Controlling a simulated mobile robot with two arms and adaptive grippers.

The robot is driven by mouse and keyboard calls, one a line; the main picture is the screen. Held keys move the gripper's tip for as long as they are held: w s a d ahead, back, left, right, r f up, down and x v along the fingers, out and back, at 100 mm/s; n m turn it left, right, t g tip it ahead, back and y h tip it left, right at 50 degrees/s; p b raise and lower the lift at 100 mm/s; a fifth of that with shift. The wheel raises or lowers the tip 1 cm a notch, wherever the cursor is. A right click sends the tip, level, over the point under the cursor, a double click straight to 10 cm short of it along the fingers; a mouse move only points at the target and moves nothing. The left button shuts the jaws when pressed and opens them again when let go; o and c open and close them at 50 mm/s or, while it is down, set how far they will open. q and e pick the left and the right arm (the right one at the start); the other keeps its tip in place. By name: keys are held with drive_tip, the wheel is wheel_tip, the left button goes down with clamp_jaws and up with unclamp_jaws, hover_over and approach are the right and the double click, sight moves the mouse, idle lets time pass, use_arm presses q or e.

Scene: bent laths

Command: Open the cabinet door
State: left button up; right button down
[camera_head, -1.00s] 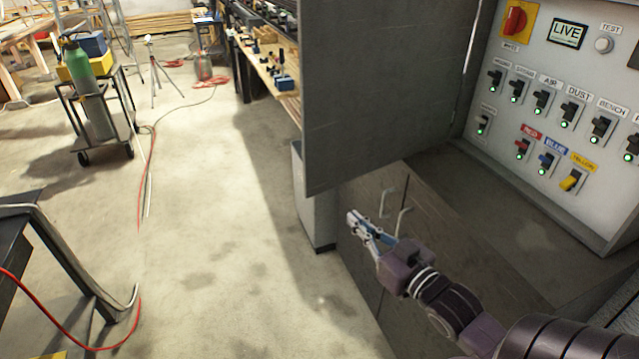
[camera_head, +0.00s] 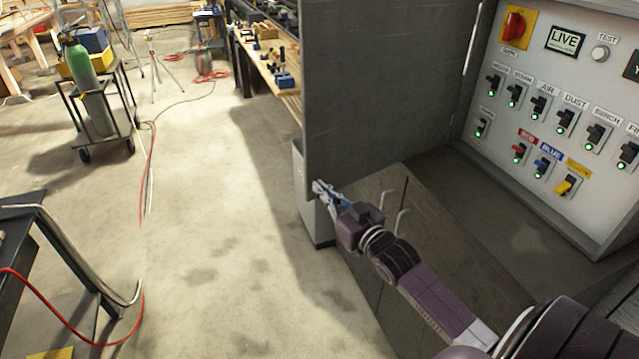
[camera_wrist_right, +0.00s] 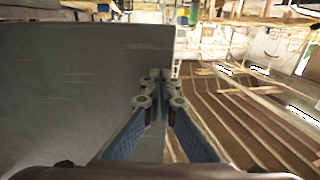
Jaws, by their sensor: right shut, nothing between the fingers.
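The cabinet door (camera_head: 385,90) is a large grey panel in the head view. It stands swung out from the cabinet, whose inner control panel (camera_head: 560,100) shows to the right. My right gripper (camera_head: 320,187) is shut and empty at the door's lower left corner, by its free edge. In the right wrist view the door (camera_wrist_right: 75,85) fills the left side, and the shut fingertips (camera_wrist_right: 160,76) are by its edge. I cannot tell whether they touch it. My left gripper is not in view.
Lower cupboard fronts with two bar handles (camera_head: 402,222) lie below the door. A grey box-like unit (camera_head: 315,222) stands behind my gripper. The floor (camera_head: 210,230) to the left is open, with a red hose (camera_head: 148,180) and a cart (camera_head: 98,115).

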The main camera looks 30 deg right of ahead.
drive_tip(key=shift+w, duration=0.65)
